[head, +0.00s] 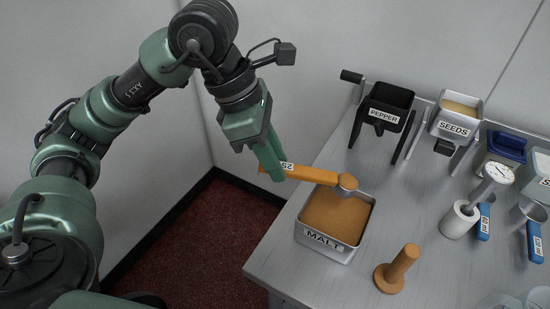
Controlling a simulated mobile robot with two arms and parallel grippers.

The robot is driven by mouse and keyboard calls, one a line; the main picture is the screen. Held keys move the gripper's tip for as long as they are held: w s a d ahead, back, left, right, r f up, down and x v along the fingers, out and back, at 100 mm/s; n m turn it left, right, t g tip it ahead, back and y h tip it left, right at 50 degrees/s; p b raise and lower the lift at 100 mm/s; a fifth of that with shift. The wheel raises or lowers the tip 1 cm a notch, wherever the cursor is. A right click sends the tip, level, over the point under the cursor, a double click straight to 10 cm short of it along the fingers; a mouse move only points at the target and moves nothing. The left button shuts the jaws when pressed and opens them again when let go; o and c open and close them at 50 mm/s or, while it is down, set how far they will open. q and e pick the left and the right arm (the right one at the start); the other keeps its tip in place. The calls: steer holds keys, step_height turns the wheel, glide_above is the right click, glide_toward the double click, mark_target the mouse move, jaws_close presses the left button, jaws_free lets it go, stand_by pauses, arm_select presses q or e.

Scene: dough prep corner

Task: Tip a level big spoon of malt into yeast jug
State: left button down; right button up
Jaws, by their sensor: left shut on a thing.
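My left gripper (274,165) is shut on the orange handle of a spoon (318,175), whose handle carries a partly hidden label. The spoon points right, and its small metal bowl (347,183) is over the back edge of the malt tin. The bowl looks filled with brown matter; I cannot tell if it is level. The open metal tin marked MALT (326,242) holds brown powder near the table's left edge. No jug marked yeast can be made out; clear vessels (536,298) are cut off at the lower right. My right gripper is out of view.
A wooden tamper (398,268) stands right of the malt tin. Behind are a black PEPPER hopper (384,112) and a SEEDS bin (454,127). Blue-handled scoops (534,242) and a blue-lidded box (505,146) are at right.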

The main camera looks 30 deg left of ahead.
arm_select(q)
steer(key=shift+s+d+b, duration=0.35)
steer(key=shift+s, duration=0.4)
stand_by(0.5)
steer(key=shift+r, duration=0.1)
step_height(320, 180, up, 3)
steer(key=shift+f+p, duration=0.1)
steer(key=shift+p, duration=0.85)
